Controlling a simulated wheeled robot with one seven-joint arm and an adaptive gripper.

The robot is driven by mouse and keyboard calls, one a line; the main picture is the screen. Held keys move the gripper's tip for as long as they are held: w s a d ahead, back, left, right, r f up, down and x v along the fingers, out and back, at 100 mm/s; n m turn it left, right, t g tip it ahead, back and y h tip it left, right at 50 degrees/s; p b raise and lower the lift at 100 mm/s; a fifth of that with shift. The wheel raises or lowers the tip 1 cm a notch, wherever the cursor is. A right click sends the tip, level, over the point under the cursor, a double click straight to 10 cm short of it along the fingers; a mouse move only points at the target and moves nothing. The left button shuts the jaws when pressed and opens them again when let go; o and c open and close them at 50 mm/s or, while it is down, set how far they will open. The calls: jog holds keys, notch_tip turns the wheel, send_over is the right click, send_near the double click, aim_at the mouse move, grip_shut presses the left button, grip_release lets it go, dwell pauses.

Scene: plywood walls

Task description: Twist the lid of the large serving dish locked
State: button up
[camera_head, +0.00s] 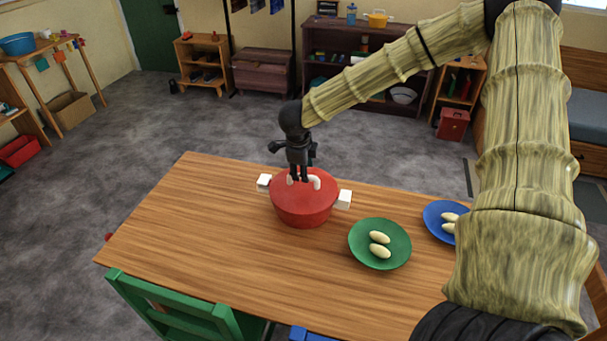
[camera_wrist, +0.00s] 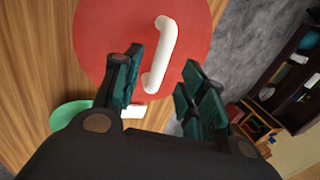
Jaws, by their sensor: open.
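The large serving dish (camera_head: 303,213) is a red round pot with white side handles, standing on the wooden table. Its red lid (camera_head: 290,194) carries a white arched handle (camera_head: 315,180) and sits on top of the dish; whether it is locked cannot be told. In the wrist view the lid (camera_wrist: 105,35) fills the upper middle, and the white handle (camera_wrist: 160,55) runs between my fingers. My gripper (camera_head: 299,180) is directly above the lid, pointing down. In the wrist view my gripper (camera_wrist: 158,88) is open, with dark green finger pads on either side of the handle, apparently not pressing it.
A green plate (camera_head: 362,254) and a blue plate (camera_head: 436,226), each with pale oval items, stand right of the dish. Green chair (camera_head: 180,310) is at the near edge. The table's left part (camera_head: 180,220) is clear.

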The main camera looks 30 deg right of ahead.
jog(key=v, duration=0.6)
jog(key=shift+r, duration=0.3)
jog(key=shift+r, duration=0.1)
